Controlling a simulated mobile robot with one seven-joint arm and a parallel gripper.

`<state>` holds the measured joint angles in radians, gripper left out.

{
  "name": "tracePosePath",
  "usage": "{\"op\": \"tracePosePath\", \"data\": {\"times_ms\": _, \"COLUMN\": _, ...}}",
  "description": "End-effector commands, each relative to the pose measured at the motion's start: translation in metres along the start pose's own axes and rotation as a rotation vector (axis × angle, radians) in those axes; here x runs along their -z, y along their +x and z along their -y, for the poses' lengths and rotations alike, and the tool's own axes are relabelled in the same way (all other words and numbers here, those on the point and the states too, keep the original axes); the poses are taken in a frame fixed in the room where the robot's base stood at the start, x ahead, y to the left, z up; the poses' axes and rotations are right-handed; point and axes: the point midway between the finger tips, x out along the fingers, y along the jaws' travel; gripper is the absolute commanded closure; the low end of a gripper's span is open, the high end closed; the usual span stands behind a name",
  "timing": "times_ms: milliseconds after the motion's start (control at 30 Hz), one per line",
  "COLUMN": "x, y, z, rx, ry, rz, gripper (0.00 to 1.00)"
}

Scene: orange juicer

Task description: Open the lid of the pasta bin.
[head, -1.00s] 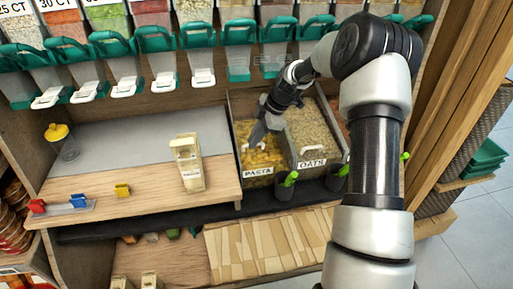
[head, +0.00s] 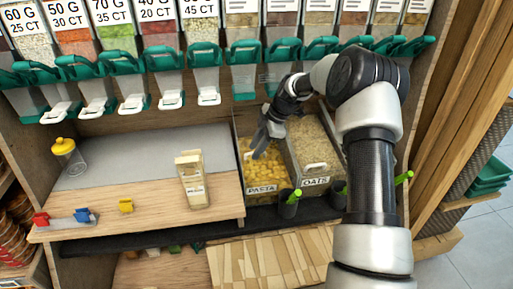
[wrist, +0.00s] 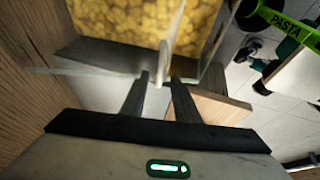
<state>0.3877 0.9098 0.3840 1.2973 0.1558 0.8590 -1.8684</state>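The pasta bin (head: 262,189) has wooden sides, a clear front with a PASTA label, and yellow pasta inside. It stands left of the oats bin. In the wrist view the pasta (wrist: 130,22) fills the top. I cannot clearly make out the clear lid or whether it is raised. My gripper (head: 257,154) points down over the pasta bin. In the wrist view my gripper (wrist: 160,78) has its two dark fingers apart. A thin pale upright piece (wrist: 168,38) shows between and beyond the fingertips; I cannot tell whether they touch it.
The oats bin (head: 316,181) adjoins on the right. Two dark scoop holders (head: 289,209) with green handles stand in front. Dispensers with green spouts (head: 203,54) hang above. A pasta carton (head: 191,180) and a yellow-lidded jar (head: 70,158) stand on the left counter.

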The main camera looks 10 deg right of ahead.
Motion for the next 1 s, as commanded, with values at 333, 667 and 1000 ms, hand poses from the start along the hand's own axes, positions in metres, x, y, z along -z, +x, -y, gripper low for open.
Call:
{"op": "tracePosePath", "data": {"times_ms": 333, "x": -0.035, "y": -0.032, "z": 0.017, "rx": -0.001, "ry": 0.007, "rz": 0.001, "gripper": 0.72}}
{"op": "tracePosePath", "data": {"times_ms": 667, "x": -0.086, "y": -0.057, "z": 0.043, "rx": -0.001, "ry": 0.003, "rz": 0.000, "gripper": 0.72}}
{"op": "tracePosePath", "data": {"times_ms": 1000, "x": -0.097, "y": -0.062, "z": 0.049, "rx": 0.000, "ry": 0.000, "rz": 0.000, "gripper": 0.72}}
